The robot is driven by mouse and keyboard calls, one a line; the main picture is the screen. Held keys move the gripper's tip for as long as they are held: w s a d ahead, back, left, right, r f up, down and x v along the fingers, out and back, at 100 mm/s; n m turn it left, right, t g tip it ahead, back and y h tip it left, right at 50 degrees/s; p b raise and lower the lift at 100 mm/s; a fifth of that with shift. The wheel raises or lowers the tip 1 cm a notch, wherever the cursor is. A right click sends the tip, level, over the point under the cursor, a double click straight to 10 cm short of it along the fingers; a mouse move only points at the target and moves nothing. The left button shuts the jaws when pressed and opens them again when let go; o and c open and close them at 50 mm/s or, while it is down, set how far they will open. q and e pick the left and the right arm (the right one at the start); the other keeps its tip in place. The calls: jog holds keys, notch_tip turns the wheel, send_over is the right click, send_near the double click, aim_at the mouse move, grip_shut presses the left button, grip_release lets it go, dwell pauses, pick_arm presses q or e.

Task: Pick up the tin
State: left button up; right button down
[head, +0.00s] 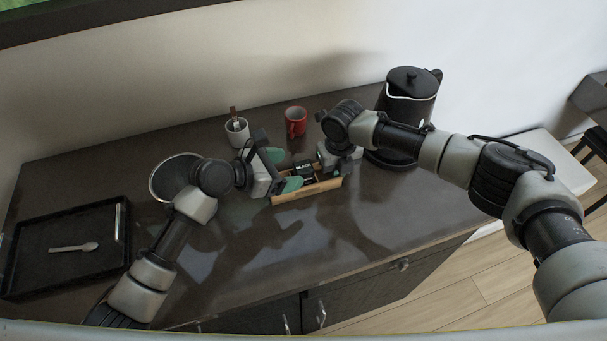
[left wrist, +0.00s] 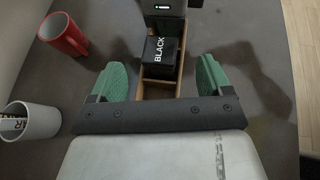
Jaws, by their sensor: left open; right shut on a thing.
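The tin (head: 303,168) is a small black block with "BLACK" in white. It sits in a narrow wooden box (head: 306,191) on the dark counter, and shows in the left wrist view (left wrist: 162,56) with the box wall (left wrist: 158,88) around it. My left gripper (head: 284,170) is open and empty; its green fingers stand wide apart in the left wrist view (left wrist: 161,80), with the tin beyond and between them. My right gripper (head: 330,165) is at the box's far end, right beside the tin, and appears shut on the box; its fingertips are mostly hidden.
A red mug (head: 296,121) and a white cup (head: 236,133) holding sachets or sticks stand behind. A black kettle (head: 409,98) stands at the right. A round bowl (head: 169,176) is partly behind my left arm. A black tray (head: 62,268) with a spoon lies left. The front counter is clear.

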aim_at(301, 168)
pick_arm(q)
jog(key=x, duration=0.4)
jog(key=shift+w+d+f, duration=0.1)
jog(key=shift+w+d, duration=0.05)
jog(key=shift+d, duration=0.15)
jog(key=shift+c, duration=0.3)
jog(key=c, duration=1)
notch_tip(301, 168, up, 10)
jog(key=shift+r, duration=0.1)
jog(key=shift+c, duration=0.2)
pick_arm(e)
jog(key=c, duration=1.2)
grip_release()
